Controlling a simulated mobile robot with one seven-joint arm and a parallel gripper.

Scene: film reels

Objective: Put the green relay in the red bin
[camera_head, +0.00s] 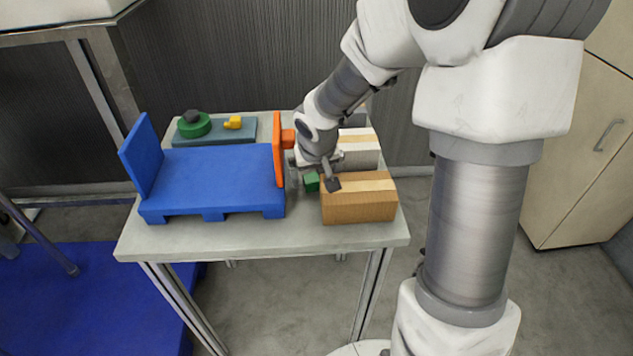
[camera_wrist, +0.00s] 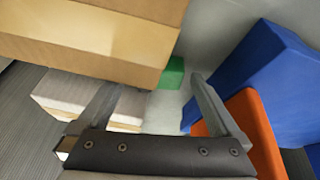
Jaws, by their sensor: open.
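A small green block (camera_head: 312,183), which looks like the green relay, sits on the table between the orange upright piece and the near cardboard box. In the wrist view the green block (camera_wrist: 173,73) shows only partly, beside the cardboard box and beyond my fingers. My gripper (camera_head: 318,176) is open above and close to the block, with nothing seen between its fingers. In the wrist view my gripper (camera_wrist: 152,88) has its fingers apart, and the block lies ahead of the gap between them. I see no red bin in either view.
A blue pallet-like piece (camera_head: 220,185) fills the table's left. The orange upright (camera_head: 279,150) stands close beside my gripper. A cardboard box (camera_head: 360,208) is at right, a paler box (camera_head: 360,155) behind. A blue-grey tray (camera_head: 233,135) holds green and yellow items. The table's front strip (camera_head: 260,237) is bare.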

